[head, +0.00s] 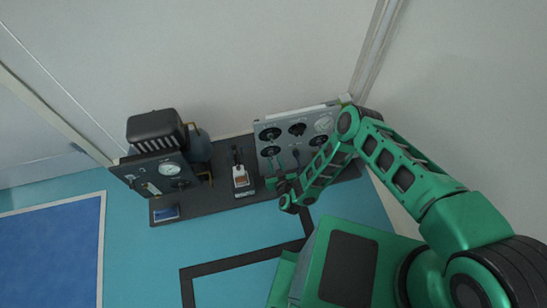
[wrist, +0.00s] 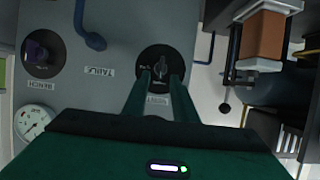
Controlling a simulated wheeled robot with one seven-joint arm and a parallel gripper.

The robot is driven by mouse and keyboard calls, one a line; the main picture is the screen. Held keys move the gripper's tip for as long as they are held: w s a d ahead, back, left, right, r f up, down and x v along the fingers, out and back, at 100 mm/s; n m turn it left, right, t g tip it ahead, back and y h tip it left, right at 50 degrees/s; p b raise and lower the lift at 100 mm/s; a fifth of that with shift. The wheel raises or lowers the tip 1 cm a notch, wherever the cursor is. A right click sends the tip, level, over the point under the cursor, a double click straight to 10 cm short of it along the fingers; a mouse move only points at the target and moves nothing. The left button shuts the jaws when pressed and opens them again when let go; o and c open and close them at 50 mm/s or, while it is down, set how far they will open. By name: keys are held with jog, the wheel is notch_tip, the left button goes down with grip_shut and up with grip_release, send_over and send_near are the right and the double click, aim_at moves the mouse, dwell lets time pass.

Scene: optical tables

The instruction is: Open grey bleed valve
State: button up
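A grey panel (head: 286,116) with round black dials stands on the dark bench and appears upside down in the wrist view (wrist: 105,92). In the wrist view, a black dial with a small dark grey knob (wrist: 160,66) sits just ahead of my gripper (wrist: 160,77). My two green fingers are apart, one on each side of this knob's lower part. I cannot tell whether they touch it. The label by this dial is too small to read surely, so I cannot confirm it is the bleed valve. In the head view my gripper (head: 274,183) is low at the panel's front.
A purple knob (wrist: 38,54) and a gauge (wrist: 33,121) are on the same panel. A blue lever (wrist: 91,38) hangs near the dial. A dark box with a gauge (head: 160,172) and an orange-and-white device (head: 240,175) stand to the left on the bench.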

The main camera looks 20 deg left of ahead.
aim_at(272, 156)
jog(key=shift+x, duration=1.85)
jog(key=shift+c, duration=0.5)
grip_shut()
